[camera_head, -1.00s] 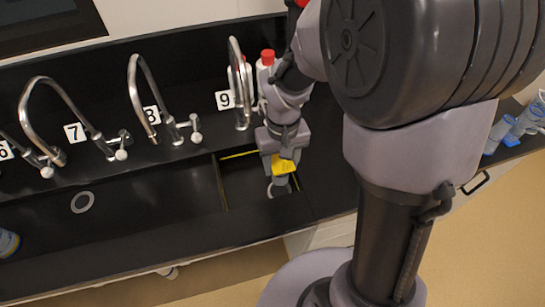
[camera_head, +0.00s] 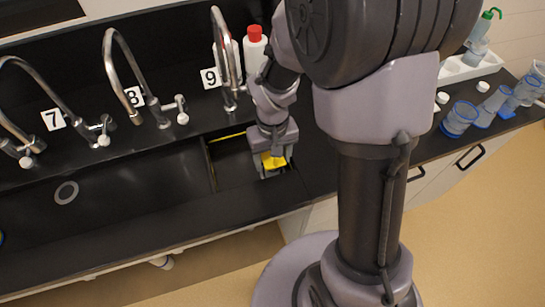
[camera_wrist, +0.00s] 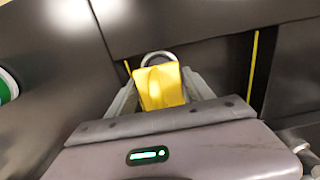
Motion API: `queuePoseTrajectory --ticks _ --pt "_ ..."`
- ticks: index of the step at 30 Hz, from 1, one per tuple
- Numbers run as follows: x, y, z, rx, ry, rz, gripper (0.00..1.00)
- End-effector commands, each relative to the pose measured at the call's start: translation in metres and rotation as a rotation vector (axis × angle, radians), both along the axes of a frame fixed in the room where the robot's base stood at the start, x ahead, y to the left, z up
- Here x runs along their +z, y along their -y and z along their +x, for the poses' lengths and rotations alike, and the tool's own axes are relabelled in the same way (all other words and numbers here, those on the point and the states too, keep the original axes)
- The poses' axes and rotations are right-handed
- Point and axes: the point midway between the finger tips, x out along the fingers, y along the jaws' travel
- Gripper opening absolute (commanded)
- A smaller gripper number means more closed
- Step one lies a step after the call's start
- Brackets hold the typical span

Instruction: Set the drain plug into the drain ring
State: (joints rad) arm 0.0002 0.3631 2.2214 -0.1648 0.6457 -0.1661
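The yellow drain plug (camera_wrist: 161,88) sits between the two fingers of my gripper (camera_wrist: 160,92) in the wrist view, and the gripper is shut on it. In the head view, my gripper (camera_head: 273,160) points down into the small right basin below tap 9, with the yellow plug (camera_head: 272,161) low between its fingers. The metal drain ring (camera_wrist: 157,56) shows as an arc just beyond the plug in the wrist view. The plug hides the rest of the ring. I cannot tell whether the plug touches the ring or is above it.
A larger basin to the left has its own open ring (camera_head: 66,192). Taps 7, 8 and 9 (camera_head: 222,60) stand behind. A red-capped white bottle (camera_head: 255,48) is close behind my arm. Blue-rimmed beakers (camera_head: 460,118) stand on the right counter.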

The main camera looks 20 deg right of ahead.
Motion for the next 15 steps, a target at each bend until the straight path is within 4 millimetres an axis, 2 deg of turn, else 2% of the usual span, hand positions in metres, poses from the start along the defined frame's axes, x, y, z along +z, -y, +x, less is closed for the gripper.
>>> queuePoseTrajectory --ticks 6,8,11,15 --pt "0.001 0.000 0.000 0.000 0.000 0.000 0.60" --pt "0.008 0.000 0.000 0.000 0.001 0.000 0.60" --pt "0.029 0.000 0.001 -0.001 0.003 0.000 0.60" --pt "0.074 0.000 0.001 0.000 0.004 0.000 0.60"
